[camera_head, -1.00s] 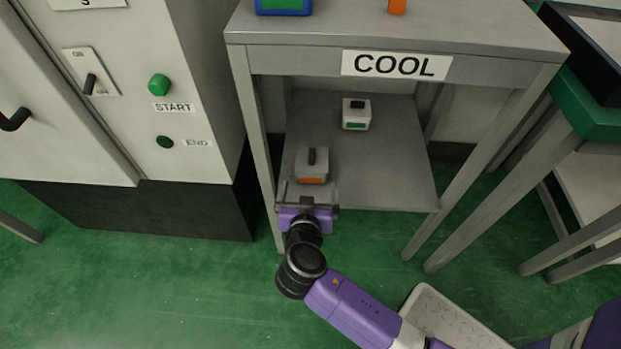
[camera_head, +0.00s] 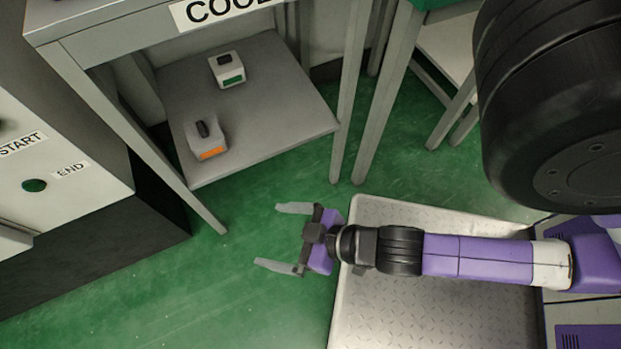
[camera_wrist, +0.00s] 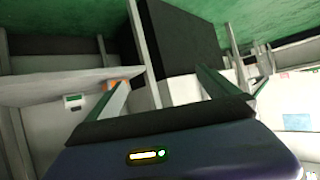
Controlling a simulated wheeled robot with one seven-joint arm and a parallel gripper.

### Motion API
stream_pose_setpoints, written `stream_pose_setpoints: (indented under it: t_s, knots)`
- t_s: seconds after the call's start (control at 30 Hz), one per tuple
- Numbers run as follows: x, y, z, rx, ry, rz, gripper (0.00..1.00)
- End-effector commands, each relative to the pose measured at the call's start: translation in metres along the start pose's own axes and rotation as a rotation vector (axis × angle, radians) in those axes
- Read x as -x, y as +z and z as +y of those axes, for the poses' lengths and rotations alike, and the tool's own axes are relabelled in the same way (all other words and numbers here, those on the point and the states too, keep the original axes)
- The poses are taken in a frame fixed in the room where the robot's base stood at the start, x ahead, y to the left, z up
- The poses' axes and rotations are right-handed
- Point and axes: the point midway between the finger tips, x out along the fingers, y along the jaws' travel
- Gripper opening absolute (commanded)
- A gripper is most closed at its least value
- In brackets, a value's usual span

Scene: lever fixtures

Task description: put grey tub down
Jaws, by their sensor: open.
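A grey tub (camera_head: 206,140) with a dark handle on top and an orange label sits upright on the lower shelf (camera_head: 270,125) of the table marked COOL, near its front left. A second, whiter tub (camera_head: 227,69) with a green label stands farther back on the same shelf. My gripper (camera_head: 267,237) is open and empty, over the green floor in front of the shelf, clear of both tubs. In the wrist view, the orange label (camera_wrist: 117,86) partly shows behind a finger, and the green-labelled tub (camera_wrist: 75,102) shows to its left.
The COOL table's front legs (camera_head: 150,150) flank the shelf. A cabinet with START and END labels (camera_head: 60,180) stands at the left. A green-topped table's leg (camera_head: 388,90) stands at the right. Open floor (camera_head: 230,290) lies in front of the shelf.

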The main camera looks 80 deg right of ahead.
Motion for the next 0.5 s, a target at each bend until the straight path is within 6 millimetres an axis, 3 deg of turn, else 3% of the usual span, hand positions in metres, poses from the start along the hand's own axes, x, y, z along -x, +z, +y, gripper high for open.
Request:
stream_pose_setpoints:
  t_s: [0.03, 0.2, 0.33, 0.5]
  knots:
    - [0.023, -0.006, -0.002, 0.011, -0.026, 0.021, 0.99]
    - [0.079, -0.043, -0.003, 0.05, -0.071, 0.13, 0.99]
    - [0.104, -0.065, 0.001, 0.07, -0.07, 0.19, 0.99]
    - [0.115, -0.076, 0.004, 0.08, -0.066, 0.219, 0.99]
